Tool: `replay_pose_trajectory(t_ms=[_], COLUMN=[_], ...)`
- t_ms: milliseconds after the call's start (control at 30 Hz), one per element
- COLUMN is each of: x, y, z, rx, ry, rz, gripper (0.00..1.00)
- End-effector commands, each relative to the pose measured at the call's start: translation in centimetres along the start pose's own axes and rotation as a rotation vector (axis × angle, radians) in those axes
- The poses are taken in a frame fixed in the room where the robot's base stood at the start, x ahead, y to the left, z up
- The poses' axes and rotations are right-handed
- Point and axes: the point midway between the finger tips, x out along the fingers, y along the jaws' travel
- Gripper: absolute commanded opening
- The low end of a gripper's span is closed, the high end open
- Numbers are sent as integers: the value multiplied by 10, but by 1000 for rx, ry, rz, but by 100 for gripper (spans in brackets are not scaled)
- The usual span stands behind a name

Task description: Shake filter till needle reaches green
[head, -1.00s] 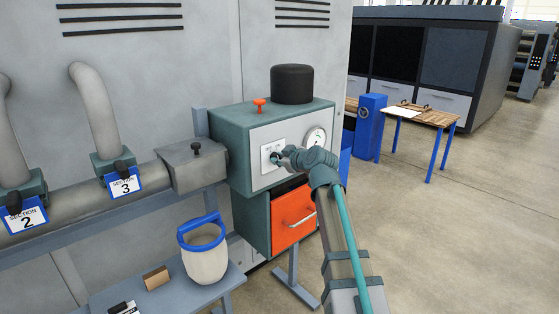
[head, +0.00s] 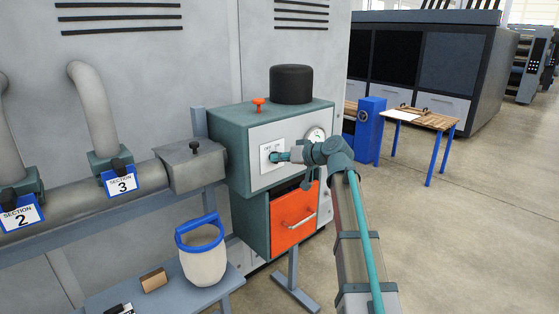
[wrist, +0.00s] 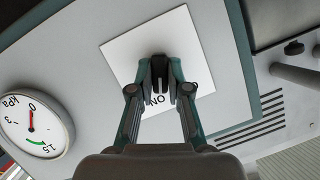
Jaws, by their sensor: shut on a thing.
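A teal and grey box (head: 230,145) stands against the grey machine, with a white plate and a dial gauge on its front. My gripper (head: 275,157) is at the white plate (head: 266,148). In the wrist view my gripper (wrist: 160,85) is shut on a small black switch knob (wrist: 159,68). Lettering on the plate is partly hidden by the fingers. The round gauge (wrist: 45,125) shows a red needle (wrist: 31,120) pointing at 0 and a green arc (wrist: 36,143) near 1.5.
An orange drawer front (head: 285,222) with a handle is below. An orange knob (head: 258,105) and a black cylinder (head: 291,84) are on top. A white bucket with blue rim (head: 200,230) and a brown block (head: 154,280) are on the shelf.

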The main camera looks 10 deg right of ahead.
Motion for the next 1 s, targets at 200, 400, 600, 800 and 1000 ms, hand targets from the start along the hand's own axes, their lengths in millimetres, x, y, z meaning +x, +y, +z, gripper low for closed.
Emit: replay_pose_trajectory(t_ms=[200,400,600,800,1000], x=[0,0,0,0,0], y=[1,1,1,1,1], z=[0,0,0,0,0], rx=[96,136,145,144,144], ry=[1,1,1,1,1], rz=[-39,-56,-60,-59,-59], gripper=[0,0,0,0,42])
